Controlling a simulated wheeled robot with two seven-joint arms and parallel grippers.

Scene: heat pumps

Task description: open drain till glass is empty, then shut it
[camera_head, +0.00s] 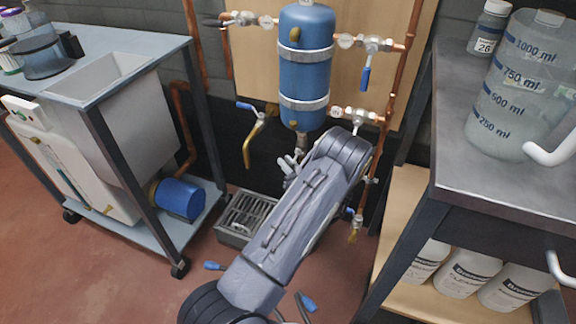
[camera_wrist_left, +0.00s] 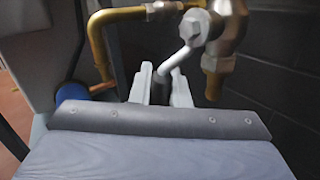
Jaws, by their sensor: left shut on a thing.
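My left gripper (camera_wrist_left: 160,88) is shut on a silver lever handle (camera_wrist_left: 180,57) of a valve; the handle's dark end sits between the pale fingers. The brass valve body (camera_wrist_left: 230,30) has an outlet pointing down. In the head view my left gripper (camera_head: 292,172) reaches under the blue tank (camera_head: 304,65), partly hidden by my own arm, beside a silver fitting (camera_head: 301,140). A floor drain box with a grate (camera_head: 240,217) lies below. I cannot make out the glass or its liquid level. My right gripper is not in view.
Copper pipes (camera_head: 397,80) and blue-handled valves (camera_head: 365,75) surround the tank. A brass tap (camera_head: 250,140) hangs left of it. A bench with a sink (camera_head: 95,80) stands left. A dark table (camera_head: 452,130) with a measuring jug (camera_head: 520,95) stands right.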

